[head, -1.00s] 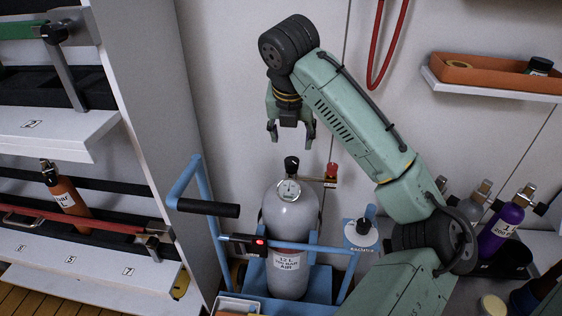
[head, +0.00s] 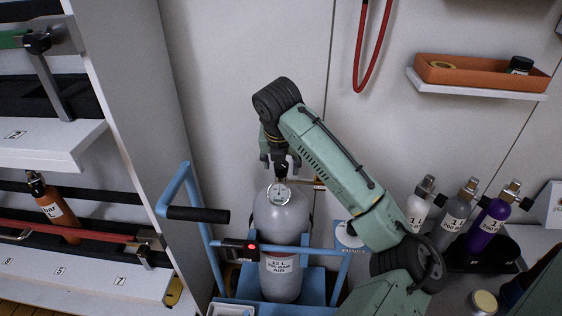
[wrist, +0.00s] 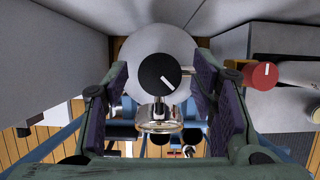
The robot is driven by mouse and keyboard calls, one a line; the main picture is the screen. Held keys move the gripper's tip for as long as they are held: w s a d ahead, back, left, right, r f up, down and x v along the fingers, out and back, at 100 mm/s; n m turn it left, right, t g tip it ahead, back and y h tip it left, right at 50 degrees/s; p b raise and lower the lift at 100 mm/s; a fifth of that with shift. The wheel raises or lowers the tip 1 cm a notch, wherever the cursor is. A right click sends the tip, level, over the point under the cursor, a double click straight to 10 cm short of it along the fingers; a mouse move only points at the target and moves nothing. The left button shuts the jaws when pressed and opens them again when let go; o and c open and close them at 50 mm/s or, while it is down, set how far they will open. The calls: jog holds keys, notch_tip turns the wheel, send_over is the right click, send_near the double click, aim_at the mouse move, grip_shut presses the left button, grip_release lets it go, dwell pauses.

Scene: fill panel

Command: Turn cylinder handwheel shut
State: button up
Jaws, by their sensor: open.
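The grey cylinder (head: 280,225) stands upright in a blue trolley, with a label on its front. Its round black handwheel (wrist: 159,74), with a white line mark, shows in the wrist view between my gripper's fingers. A pressure gauge (head: 279,194) is below the handwheel on the cylinder's neck. My gripper (head: 279,168) points down over the cylinder top and is open. In the wrist view its fingers (wrist: 163,88) stand to the left and right of the handwheel, with gaps on both sides. In the head view the gripper hides most of the handwheel.
The trolley's blue frame and black handle (head: 198,214) stand left of the cylinder. A rack with an orange cylinder (head: 56,212) is further left. Small bottles (head: 454,219) stand at the right.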

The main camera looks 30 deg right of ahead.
jog(key=c, duration=1.1)
jog(key=shift+c, duration=0.2)
